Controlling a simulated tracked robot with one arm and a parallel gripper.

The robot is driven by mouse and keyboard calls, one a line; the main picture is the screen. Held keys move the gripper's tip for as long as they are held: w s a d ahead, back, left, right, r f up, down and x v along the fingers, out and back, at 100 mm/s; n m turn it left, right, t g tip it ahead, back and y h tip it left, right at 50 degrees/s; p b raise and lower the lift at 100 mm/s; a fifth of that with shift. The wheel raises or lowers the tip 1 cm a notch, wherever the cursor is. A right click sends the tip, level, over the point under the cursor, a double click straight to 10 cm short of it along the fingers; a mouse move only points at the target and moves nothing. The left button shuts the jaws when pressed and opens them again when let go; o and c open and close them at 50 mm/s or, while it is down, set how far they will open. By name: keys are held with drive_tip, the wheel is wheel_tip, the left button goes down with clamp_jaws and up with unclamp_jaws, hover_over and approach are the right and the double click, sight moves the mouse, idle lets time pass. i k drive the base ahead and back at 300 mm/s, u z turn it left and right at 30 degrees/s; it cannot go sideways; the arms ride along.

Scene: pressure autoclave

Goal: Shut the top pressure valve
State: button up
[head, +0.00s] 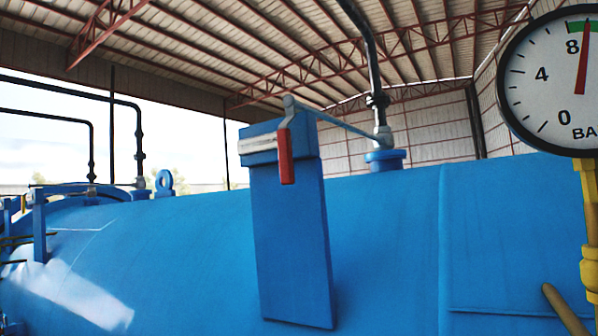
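The blue pressure vessel (385,240) fills the lower part of the head view. A flat blue post (288,240) stands against it in the middle. At its top is a lever with a red handle (285,156) that hangs straight down. A thin grey bar (335,121) runs from the lever's pivot to a fitting (382,138) at the foot of a dark vertical pipe (377,75). I cannot tell for sure whether this lever is the top pressure valve, nor whether it is open. My gripper is not in view.
A round pressure gauge (548,80) on a yellow pipe (588,250) stands close at the right, its needle just past 8. A tan rod (565,310) pokes in at the bottom right. Dark pipes (138,130) rise at the left. The space left of the post is open.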

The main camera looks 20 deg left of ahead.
sight(283, 133)
drive_tip(key=z, duration=2.15)
drive_tip(key=k, duration=0.85)
drive_tip(key=u, duration=1.45)
drive_tip(key=i, duration=0.85)
